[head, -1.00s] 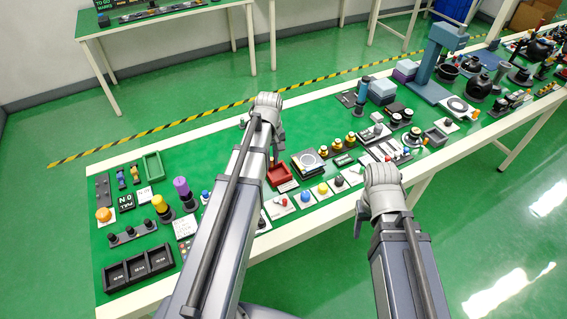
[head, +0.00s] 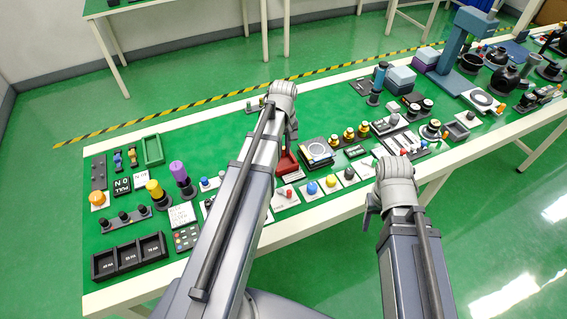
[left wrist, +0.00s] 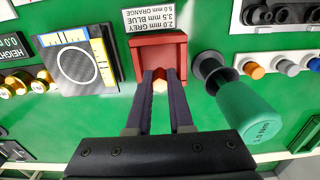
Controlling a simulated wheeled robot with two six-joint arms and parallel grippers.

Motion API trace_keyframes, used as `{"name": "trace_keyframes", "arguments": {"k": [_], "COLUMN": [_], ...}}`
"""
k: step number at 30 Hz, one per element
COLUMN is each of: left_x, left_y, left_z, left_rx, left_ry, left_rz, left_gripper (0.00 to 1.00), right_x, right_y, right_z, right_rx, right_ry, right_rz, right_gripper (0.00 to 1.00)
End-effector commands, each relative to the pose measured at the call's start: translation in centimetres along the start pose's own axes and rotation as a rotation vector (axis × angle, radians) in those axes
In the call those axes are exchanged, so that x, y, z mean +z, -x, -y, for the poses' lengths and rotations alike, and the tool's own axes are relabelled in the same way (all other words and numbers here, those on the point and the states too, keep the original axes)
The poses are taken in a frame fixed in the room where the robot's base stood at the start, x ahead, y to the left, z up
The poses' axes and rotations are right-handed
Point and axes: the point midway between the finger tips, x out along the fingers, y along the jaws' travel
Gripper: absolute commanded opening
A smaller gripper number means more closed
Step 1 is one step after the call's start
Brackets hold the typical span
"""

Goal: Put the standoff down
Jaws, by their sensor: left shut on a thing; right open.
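My left gripper (left wrist: 160,84) is shut on a small pale-yellow standoff (left wrist: 159,87), whose end shows between the fingertips. The fingertips are at the open near side of a red tray (left wrist: 160,42) in the left wrist view; I cannot tell whether the standoff touches it. In the head view the red tray (head: 288,164) is partly hidden by my left arm, with the left gripper (head: 291,138) just beyond it; the standoff is not visible there. My right gripper (head: 372,207) is open and empty at the bench's front edge.
A size label (left wrist: 161,17) lies beside the tray. A green-handled tool (left wrist: 245,110) stands close on one side, a square dial plate (left wrist: 77,65) on the other. Green bench top is bare at the back left (head: 215,125). Many small parts line the front.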

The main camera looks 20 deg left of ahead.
Motion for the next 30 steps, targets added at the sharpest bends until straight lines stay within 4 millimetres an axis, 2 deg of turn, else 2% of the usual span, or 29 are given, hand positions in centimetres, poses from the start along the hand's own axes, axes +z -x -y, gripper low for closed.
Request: {"name": "trace_keyframes", "arguments": {"k": [1,8,17,30], "left_x": [0.0,0.0,0.0,0.0], "left_y": [-0.6,-0.9,-4.3,-4.6], "left_z": [0.0,0.0,0.0,0.0], "left_rx": [0.0,0.0,0.0,0.0], "left_ry": [0.0,0.0,0.0,0.0], "left_rz": [0.0,0.0,0.0,0.0], "left_gripper": [0.0,0.0,0.0,0.0], "right_x": [0.0,-0.1,-0.2,-0.3], "right_y": [-0.6,-0.9,-4.3,-4.6], "right_z": [0.1,0.1,0.4,0.4], "right_rx": [0.0,0.0,0.0,0.0], "right_ry": [0.0,0.0,0.0,0.0], "right_rz": [0.0,0.0,0.0,0.0], "right_gripper": [0.56,0.56,0.56,0.56]}}
